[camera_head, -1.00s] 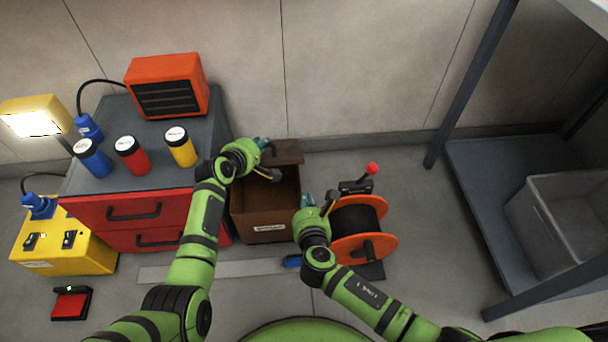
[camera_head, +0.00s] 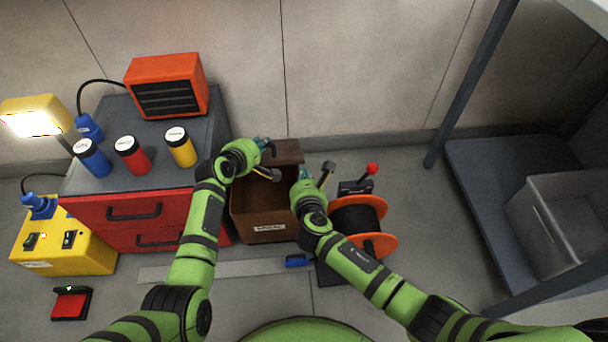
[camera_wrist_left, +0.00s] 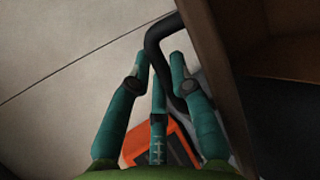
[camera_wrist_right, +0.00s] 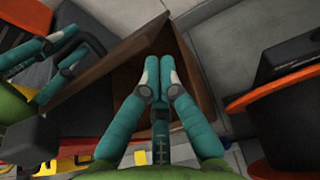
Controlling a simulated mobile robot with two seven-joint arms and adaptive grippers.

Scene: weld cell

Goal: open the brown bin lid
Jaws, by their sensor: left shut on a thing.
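The brown bin (camera_head: 266,229) stands open on the floor between the red drawer cabinet and the cable reel. Its brown lid (camera_head: 288,152) is raised at the back, and part of the dark inside shows. My left gripper (camera_head: 266,146) is at the lid's left end. In the left wrist view its teal fingers are shut around the black lid handle (camera_wrist_left: 156,45). My right gripper (camera_head: 304,173) is at the bin's right rear, close to the lid. In the right wrist view its fingertips (camera_wrist_right: 158,72) are together, in front of the brown boards, with nothing seen between them. Contact there is unclear.
The cable reel (camera_head: 378,243) with orange flanges and a red-knobbed lever stands close right of the bin. The red drawer cabinet (camera_head: 183,211) is close left. A grey strip (camera_head: 220,269) lies in front. Open floor lies right of the reel, before the shelf (camera_head: 475,190).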

